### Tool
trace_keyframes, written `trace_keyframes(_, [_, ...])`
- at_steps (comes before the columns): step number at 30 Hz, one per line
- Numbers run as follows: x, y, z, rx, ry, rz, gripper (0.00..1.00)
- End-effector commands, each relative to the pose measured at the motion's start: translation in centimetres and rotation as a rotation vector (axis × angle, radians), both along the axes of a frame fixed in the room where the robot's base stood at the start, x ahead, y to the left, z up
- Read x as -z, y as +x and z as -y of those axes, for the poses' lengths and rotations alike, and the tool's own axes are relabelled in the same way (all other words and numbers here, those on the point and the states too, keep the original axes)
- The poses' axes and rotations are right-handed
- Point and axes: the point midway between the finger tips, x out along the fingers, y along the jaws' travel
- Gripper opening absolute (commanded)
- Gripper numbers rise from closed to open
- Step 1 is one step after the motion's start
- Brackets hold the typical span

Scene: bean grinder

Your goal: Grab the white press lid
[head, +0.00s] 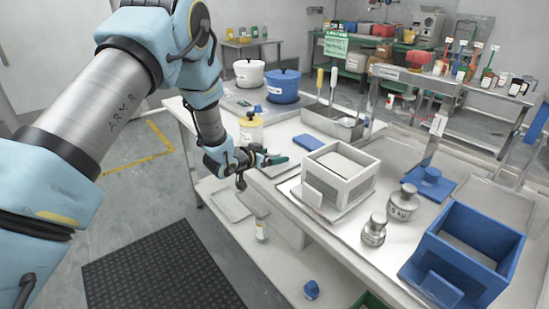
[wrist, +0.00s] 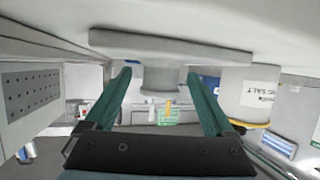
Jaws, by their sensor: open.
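The white press lid (wrist: 170,46) shows in the wrist view as a broad pale plate with a round knob (wrist: 160,78); the picture appears upside down. My gripper (wrist: 160,82) is open, with its two green fingers on either side of the knob and a gap on each side. In the head view my gripper (head: 275,160) is low over the table, left of the white press box (head: 345,178). I cannot make out the lid there. The box's perforated wall (wrist: 30,95) shows at the left of the wrist view.
A salt container (head: 250,131) stands just behind my gripper; it also shows in the wrist view (wrist: 246,95). Metal weights (head: 373,230), a blue lid (head: 432,184) and a blue box (head: 462,250) are to the right.

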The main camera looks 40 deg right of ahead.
Motion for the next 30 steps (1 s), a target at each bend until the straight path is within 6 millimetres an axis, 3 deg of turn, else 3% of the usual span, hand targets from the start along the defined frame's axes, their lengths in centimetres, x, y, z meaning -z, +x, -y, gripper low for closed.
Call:
trace_keyframes(10, [0.39, 0.17, 0.69, -0.001, 0.001, 0.000, 0.87])
trace_keyframes(30, [0.35, 0.16, 0.67, -0.001, 0.001, 0.000, 0.12])
